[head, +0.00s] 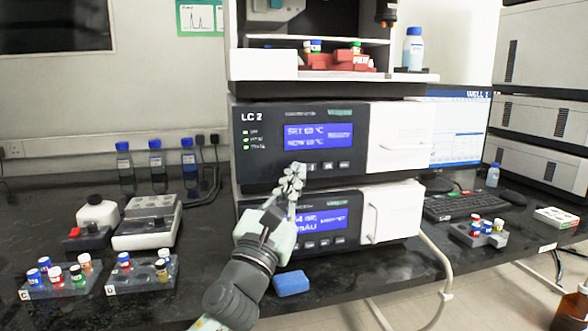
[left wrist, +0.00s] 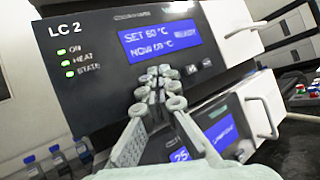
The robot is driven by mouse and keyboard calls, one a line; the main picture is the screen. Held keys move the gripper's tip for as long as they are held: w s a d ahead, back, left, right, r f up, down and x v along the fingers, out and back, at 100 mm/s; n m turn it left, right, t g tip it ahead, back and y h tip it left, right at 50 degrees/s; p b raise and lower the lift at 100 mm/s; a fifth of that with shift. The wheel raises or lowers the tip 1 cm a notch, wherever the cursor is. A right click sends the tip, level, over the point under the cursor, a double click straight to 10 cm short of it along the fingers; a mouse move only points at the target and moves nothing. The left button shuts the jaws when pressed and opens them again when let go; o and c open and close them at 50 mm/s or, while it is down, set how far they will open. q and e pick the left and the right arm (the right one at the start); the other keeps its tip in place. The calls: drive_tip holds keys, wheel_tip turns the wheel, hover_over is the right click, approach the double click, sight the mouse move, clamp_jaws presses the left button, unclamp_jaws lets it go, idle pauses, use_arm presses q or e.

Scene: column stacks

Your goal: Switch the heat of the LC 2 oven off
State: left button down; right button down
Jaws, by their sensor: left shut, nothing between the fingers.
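The LC 2 oven (head: 262,168) is the dark-fronted unit in the middle of the stack; it also fills the left wrist view (left wrist: 95,80). Its blue display (head: 318,136) shows SET and NOW lines, apparently 60 °C. Small lights marked ON, HEAT and STATE are at its left; the HEAT light (left wrist: 67,63) is green in the left wrist view. Small buttons (head: 328,166) sit below the display. My left gripper (head: 296,168) is shut and empty at the button row, its tips covering part of it. I cannot tell whether it touches a button. My right gripper is out of view.
Another unit with a blue display (head: 325,222) sits below the oven, partly behind my left gripper. A tray with a bottle (head: 413,50) is above. Vial racks (head: 55,284) stand left, and a blue block (head: 291,283) lies at the bench front. A keyboard (head: 465,205) is right.

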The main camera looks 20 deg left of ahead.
use_arm(q)
drive_tip(key=shift+w+a, duration=0.15)
drive_tip(key=shift+w, duration=0.1)
drive_tip(key=shift+w+a, duration=0.1)
idle(0.7)
drive_tip(key=shift+s+d, duration=0.2)
drive_tip(key=shift+s, duration=0.05)
drive_tip(key=shift+s+d+p, duration=0.25)
drive_tip(key=shift+s+p, duration=0.05)
drive_tip(key=shift+s, duration=0.15)
drive_tip(key=shift+s+d+p, duration=0.25)
drive_tip(key=shift+s+d, duration=0.45)
drive_tip(key=shift+s, duration=0.35)
drive_tip(key=shift+s+d+p, duration=0.2)
drive_tip(key=shift+s+d, duration=0.5)
drive_tip(key=shift+s, duration=0.3)
drive_tip(key=shift+f, duration=0.1)
